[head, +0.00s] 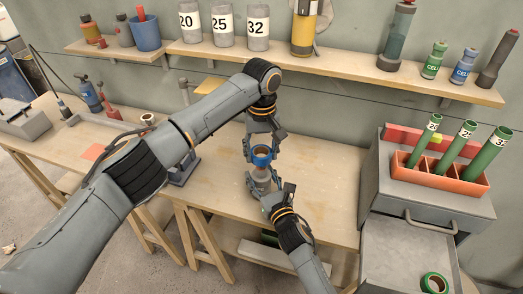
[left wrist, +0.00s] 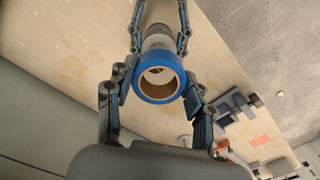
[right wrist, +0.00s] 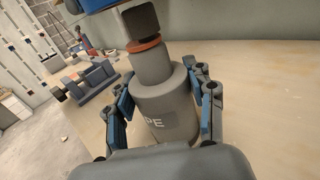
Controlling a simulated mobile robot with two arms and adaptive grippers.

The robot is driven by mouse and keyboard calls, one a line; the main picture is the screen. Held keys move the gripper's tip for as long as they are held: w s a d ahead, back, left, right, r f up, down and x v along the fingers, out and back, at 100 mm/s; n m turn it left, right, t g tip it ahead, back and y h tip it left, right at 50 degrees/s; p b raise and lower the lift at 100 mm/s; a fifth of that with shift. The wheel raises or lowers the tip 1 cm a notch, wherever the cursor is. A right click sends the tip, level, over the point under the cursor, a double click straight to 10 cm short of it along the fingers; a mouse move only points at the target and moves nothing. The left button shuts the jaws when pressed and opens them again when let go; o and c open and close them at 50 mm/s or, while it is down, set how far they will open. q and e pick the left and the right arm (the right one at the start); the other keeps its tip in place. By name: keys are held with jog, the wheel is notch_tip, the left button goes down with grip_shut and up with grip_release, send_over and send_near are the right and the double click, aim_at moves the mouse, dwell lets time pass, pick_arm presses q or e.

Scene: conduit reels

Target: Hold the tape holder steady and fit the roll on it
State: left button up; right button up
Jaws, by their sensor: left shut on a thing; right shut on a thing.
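The blue tape roll (head: 262,161) with a brown core is in my left gripper (head: 263,152). The left wrist view shows the roll (left wrist: 146,96) between both fingers, its hole facing that camera. The grey tape holder (head: 261,184) stands on the bench below the roll. My right gripper (head: 264,192) is shut around its wide body. In the right wrist view the holder (right wrist: 165,105) looks upright, with part of a label, an orange ring and a dark top. The roll is above the holder's body; I cannot tell whether the holder's top is inside the hole.
A grey drawer cabinet (head: 425,205) with an orange box (head: 440,175) of green tubes stands at the right. A shelf (head: 330,72) with labelled jars and bottles runs along the wall. The bench (head: 325,190) right of the holder is clear.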

aim_at(262, 166)
pick_arm(q)
jog(key=shift+f, duration=2.9)
pick_arm(e)
jog(key=shift+f, duration=0.1)
pick_arm(q)
jog(key=o, duration=1)
jog(key=shift+o, duration=0.2)
jog(key=shift+r, duration=0.1)
notch_tip(262, 166, up, 12)
jog(key=shift+f, duration=0.1)
pick_arm(e)
jog(key=o, duration=1.4)
